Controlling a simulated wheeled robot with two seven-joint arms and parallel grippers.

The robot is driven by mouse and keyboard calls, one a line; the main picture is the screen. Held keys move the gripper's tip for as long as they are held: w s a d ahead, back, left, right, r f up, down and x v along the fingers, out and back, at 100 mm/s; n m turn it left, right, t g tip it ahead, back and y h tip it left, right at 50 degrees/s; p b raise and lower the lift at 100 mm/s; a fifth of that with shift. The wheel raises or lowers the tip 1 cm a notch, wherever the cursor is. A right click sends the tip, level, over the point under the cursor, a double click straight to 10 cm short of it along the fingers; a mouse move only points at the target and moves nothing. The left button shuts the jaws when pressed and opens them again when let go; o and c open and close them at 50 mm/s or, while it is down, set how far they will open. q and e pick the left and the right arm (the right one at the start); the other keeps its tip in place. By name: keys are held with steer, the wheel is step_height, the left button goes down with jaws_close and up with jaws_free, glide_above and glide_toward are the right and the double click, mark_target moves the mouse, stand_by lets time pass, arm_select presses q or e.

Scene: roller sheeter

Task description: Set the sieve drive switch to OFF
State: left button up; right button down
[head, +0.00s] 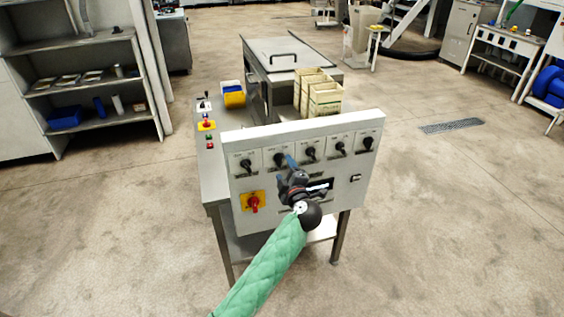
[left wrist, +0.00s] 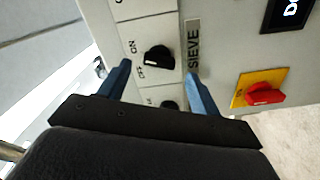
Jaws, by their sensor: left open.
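The sieve drive switch, a black rotary knob (left wrist: 158,57), sits on a white plate beside a SIEVE label (left wrist: 193,45). In the head view it appears to be the second knob (head: 279,159) from the left in the top row. The knob shows just beyond the tips, and contact cannot be told. The left gripper (head: 287,172) is in front of the panel. My right gripper is not in view.
Another black knob (left wrist: 170,104) is partly hidden by my gripper. Cream boxes (head: 325,98) stand behind the panel.

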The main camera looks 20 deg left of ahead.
mark_target(281, 162)
arm_select(q)
steer(key=shift+p+x, duration=0.45)
steer(key=shift+x, duration=1.5)
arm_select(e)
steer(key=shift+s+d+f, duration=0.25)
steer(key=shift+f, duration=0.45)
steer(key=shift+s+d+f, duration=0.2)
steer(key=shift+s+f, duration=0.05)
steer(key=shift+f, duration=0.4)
arm_select(q)
steer(key=shift+c, duration=0.2)
steer(key=c, duration=0.9)
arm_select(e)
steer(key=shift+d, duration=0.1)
